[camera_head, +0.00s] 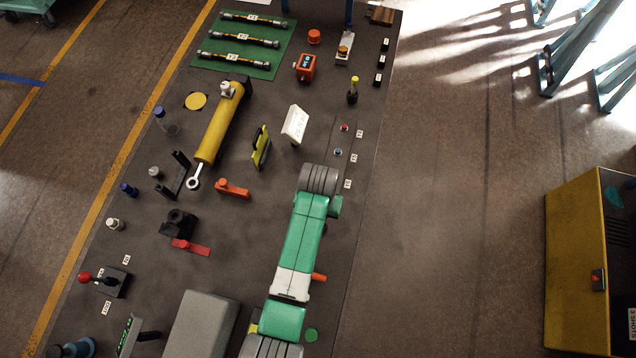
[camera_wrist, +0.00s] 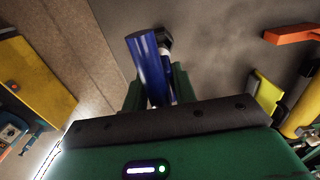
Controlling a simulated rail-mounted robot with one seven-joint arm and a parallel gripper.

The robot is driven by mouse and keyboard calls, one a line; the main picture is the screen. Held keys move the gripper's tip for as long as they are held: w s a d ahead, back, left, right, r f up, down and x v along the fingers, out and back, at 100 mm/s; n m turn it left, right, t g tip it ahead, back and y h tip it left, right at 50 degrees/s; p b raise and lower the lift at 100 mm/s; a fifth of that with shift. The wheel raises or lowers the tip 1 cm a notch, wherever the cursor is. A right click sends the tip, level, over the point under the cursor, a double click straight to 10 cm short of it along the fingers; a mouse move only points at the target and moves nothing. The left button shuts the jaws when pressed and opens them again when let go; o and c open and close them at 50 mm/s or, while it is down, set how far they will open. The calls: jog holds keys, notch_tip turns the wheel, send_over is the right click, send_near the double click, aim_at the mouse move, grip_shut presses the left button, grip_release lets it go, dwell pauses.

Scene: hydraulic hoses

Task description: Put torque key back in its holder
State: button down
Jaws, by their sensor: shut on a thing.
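My gripper (camera_wrist: 158,88) shows in the wrist view, its two green fingers shut on a blue cylindrical handle, which I take to be the torque key (camera_wrist: 147,62). The blue end tilts up and left in the picture. A paler shaft section shows between the fingers. A black faceted piece (camera_wrist: 165,38) shows just behind the blue end; I cannot tell whether it touches the key or is the holder. In the head view my arm covers the gripper and the key, above the right part of the dark table. I cannot identify the holder for certain there.
A yellow cylinder (camera_head: 218,125), an orange lever (camera_head: 232,188), a yellow-green upright piece (camera_head: 261,147) and a white sign (camera_head: 295,125) stand left of and beyond my arm. A grey box (camera_head: 201,325) is at lower left. A yellow cabinet (camera_head: 575,270) stands off the table at right.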

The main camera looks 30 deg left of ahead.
notch_tip(320, 180, down, 2)
jog(key=shift+f+b, duration=0.15)
jog(key=shift+b, duration=0.4)
jog(key=shift+p, duration=0.6)
dwell(0.9)
jog(key=shift+f+b, duration=2.3)
jog(key=shift+f, duration=0.75)
jog(key=c, duration=1)
grip_release()
jog(key=shift+c, duration=0.2)
notch_tip(320, 180, up, 8)
jog(key=shift+f+p, duration=0.1)
jog(key=shift+p, duration=0.2)
